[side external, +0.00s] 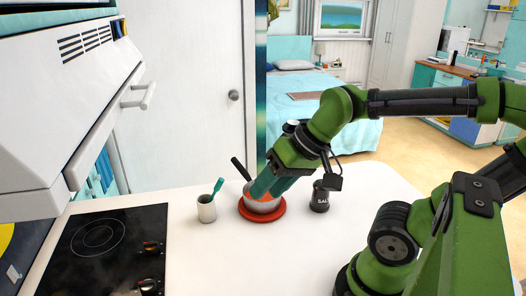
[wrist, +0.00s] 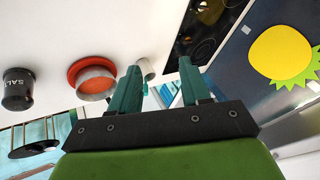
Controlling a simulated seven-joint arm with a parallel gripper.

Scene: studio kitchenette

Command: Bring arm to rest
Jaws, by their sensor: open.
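My gripper (side external: 262,188) is open, with its teal fingers pointing down and left in the side view. In the wrist view its two fingers (wrist: 159,68) stand apart with nothing held between them. In the side view the fingers overlap a metal pot (side external: 262,206) with an orange inside and a dark handle. In the wrist view the pot (wrist: 96,87) lies left of the fingers and looks clear of them. The pot sits on a round red trivet (side external: 246,214). The fingers hide part of the pot in the side view.
A white cup (side external: 206,211) holding a teal utensil stands left of the pot. A black salt jar (side external: 320,198) stands to its right. A black cooktop (side external: 85,262) is at the left, under a white hood (side external: 75,75). The front middle counter (side external: 260,260) is clear.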

